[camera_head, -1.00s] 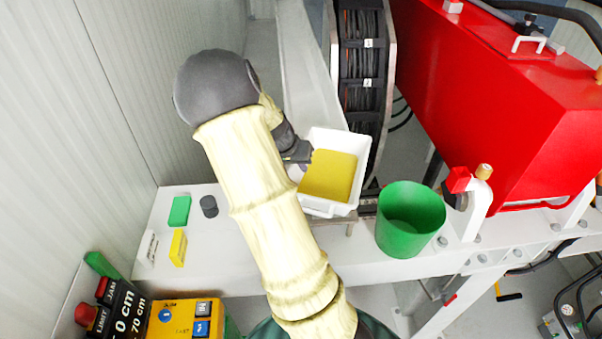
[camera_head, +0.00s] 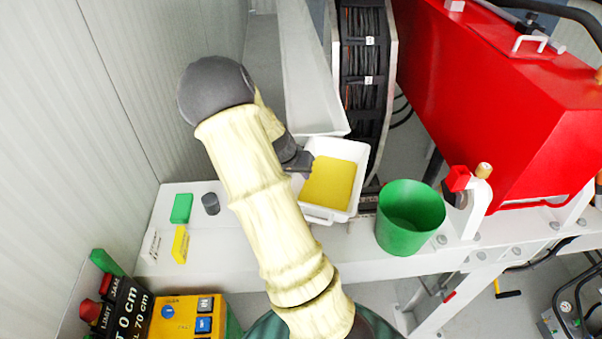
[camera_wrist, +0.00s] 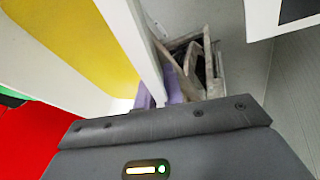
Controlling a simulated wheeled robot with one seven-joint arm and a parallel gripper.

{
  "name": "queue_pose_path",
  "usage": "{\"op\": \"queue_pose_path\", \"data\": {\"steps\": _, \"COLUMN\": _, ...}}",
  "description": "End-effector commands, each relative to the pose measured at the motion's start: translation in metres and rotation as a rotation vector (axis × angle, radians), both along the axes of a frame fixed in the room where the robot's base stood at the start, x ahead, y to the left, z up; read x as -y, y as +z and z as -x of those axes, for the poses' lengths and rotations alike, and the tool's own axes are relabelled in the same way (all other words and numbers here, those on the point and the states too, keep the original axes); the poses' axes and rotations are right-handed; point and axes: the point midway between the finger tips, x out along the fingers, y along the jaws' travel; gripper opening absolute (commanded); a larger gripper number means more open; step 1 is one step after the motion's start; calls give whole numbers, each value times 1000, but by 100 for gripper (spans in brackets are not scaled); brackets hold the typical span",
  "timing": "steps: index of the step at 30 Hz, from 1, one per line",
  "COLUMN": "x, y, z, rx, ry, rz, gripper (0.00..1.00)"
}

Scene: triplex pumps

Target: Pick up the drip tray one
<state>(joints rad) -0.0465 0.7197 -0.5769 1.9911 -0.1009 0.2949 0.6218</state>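The drip tray (camera_head: 311,212) is a white open box with a flat yellow layer inside, at the middle of the head view. It is at the front end of a long white channel. My gripper (camera_head: 301,163) is at its left wall. In the wrist view the tray's white wall (camera_wrist: 140,45) passes between the purple finger pads of my gripper (camera_wrist: 160,95), which appear shut on it. The fingertips are partly hidden by the wall. Whether the tray's underside touches a support cannot be seen.
A green bucket (camera_head: 407,235) stands just right of the tray. A red machine housing (camera_head: 500,110) fills the right. A green block (camera_head: 181,208), a dark cylinder (camera_head: 210,204) and a yellow block (camera_head: 180,244) are on the white bench (camera_head: 240,262) at left.

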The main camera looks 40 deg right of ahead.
Motion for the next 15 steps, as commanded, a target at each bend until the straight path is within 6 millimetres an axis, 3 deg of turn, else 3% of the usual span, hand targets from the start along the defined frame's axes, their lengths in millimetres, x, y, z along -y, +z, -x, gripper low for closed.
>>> {"op": "queue_pose_path", "data": {"steps": 2, "x": 0, "y": 0, "z": 0, "rx": 0, "ry": 0, "rz": 0, "gripper": 24}}
{"op": "queue_pose_path", "data": {"steps": 15, "x": -2, "y": 7, "z": -1, "rx": 3, "ry": 1, "rz": 0, "gripper": 24}}
